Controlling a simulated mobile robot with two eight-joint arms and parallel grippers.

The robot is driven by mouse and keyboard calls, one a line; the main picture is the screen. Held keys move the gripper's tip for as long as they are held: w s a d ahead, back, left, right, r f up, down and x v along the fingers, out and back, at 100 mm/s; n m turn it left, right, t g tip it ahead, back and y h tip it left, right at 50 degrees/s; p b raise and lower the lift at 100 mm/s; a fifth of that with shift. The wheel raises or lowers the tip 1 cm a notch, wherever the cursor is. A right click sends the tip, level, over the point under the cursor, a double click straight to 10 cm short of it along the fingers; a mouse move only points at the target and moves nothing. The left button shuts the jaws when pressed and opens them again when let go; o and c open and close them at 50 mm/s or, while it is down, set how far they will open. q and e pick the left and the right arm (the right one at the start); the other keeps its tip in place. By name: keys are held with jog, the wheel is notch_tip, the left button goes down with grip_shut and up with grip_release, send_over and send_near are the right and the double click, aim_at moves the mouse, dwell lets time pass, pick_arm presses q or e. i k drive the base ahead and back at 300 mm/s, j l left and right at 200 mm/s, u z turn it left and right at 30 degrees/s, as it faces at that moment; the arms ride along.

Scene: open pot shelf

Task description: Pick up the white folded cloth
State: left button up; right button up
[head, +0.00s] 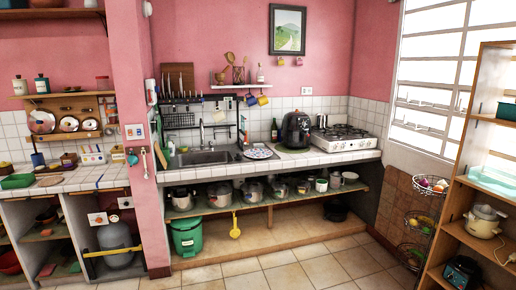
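A flat whitish item with a bluish pattern (258,153) lies on the tiled counter just right of the sink. It is small, and I cannot tell whether it is the folded cloth or a plate. No other thing in the head view clearly looks like a white folded cloth. Neither of my grippers shows in this view.
The tiled counter (290,163) holds a sink (203,157), a black cooker (296,130) and a white stove (344,138). Several pots stand on the shelf below. A green bin (187,238) is on the floor. A wooden shelf (466,195) stands at right. The middle floor is clear.

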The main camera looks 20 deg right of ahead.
aim_at(258, 146)
jog(key=i+l+z, duration=0.3)
jog(key=i+z, duration=0.3)
jog(key=i, duration=0.15)
jog(key=i+l+z, duration=0.15)
jog(key=i, duration=0.65)
jog(key=i+l+z, duration=0.15)
jog(key=i, duration=0.6)
jog(key=i+u, duration=0.3)
jog(key=i+l+u, duration=0.3)
jog(key=i, duration=0.2)
jog(key=i+l+u, duration=0.6)
jog(key=u, duration=0.15)
jog(key=i+l+u, duration=0.5)
jog(key=k+j, duration=0.05)
jog(key=k, duration=0.05)
